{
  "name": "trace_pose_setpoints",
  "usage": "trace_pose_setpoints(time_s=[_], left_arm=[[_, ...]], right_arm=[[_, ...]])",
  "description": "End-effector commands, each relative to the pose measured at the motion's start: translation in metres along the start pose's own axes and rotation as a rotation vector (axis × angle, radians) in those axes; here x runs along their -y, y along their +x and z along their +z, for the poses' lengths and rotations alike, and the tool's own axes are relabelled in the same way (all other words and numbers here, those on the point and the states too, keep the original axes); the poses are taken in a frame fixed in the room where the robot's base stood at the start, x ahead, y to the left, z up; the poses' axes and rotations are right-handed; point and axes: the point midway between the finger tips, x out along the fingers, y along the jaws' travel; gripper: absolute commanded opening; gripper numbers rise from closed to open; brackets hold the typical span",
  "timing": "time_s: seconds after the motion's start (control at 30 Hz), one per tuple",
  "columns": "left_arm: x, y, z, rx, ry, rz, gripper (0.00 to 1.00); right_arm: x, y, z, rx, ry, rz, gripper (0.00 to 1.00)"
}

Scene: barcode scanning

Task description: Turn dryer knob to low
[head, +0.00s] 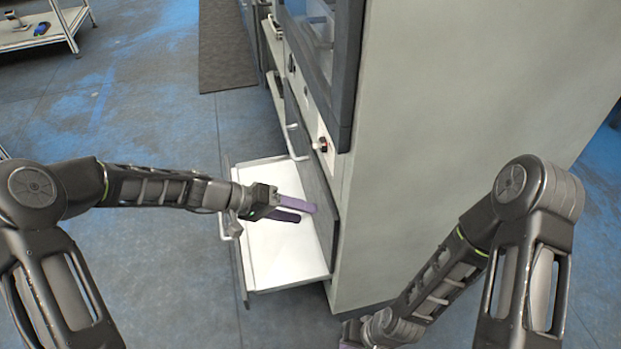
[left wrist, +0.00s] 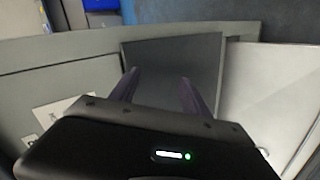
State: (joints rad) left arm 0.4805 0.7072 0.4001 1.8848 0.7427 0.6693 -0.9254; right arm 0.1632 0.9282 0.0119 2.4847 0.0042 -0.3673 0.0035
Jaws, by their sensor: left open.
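A tall grey cabinet-like machine (head: 440,130) stands right of centre in the head view. I cannot tell which is the dryer knob. My left gripper (head: 305,212) is open, its purple fingers over the pulled-out white drawer and near the dark front panel. In the left wrist view the fingers (left wrist: 160,78) point at a dark panel (left wrist: 172,60). My right gripper (head: 349,338) is only partly visible at the bottom edge.
The open white drawer (head: 264,262) juts out from the machine's front below my left gripper. A pale plate (left wrist: 62,112) shows at left in the left wrist view. A shelf (head: 45,32) stands at the far left. Blue-grey floor is clear on the left.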

Motion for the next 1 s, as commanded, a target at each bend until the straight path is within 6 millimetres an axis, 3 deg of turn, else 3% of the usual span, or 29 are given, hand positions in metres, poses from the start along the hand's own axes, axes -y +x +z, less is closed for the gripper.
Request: trace_pose_setpoints(time_s=[0.03,0.1,0.2,0.3,0.53,0.8,1.0], left_arm=[[0.011,-0.001,-0.022,-0.061,0.066,0.078,0.55],[-0.007,-0.021,-0.051,-0.136,0.169,0.187,0.55],[-0.032,-0.052,-0.08,-0.234,0.305,0.308,0.55],[-0.052,-0.078,-0.095,-0.303,0.403,0.386,0.55],[-0.07,-0.096,-0.103,-0.343,0.466,0.433,0.55],[-0.07,-0.093,-0.103,-0.339,0.462,0.431,0.55],[-0.078,-0.076,-0.106,-0.338,0.463,0.432,0.55]], right_arm=[[-0.016,0.041,0.0,-0.004,0.002,0.002,0.0],[-0.025,0.062,-0.001,-0.009,0.004,0.003,0.0],[-0.035,0.084,-0.002,-0.014,0.007,0.005,0.0],[-0.039,0.096,-0.003,-0.017,0.008,0.006,0.0],[-0.04,0.096,-0.004,-0.019,0.009,0.007,0.0],[-0.04,0.097,-0.004,-0.019,0.009,0.007,0.0],[-0.042,0.102,-0.004,-0.02,0.009,0.007,0.0]])
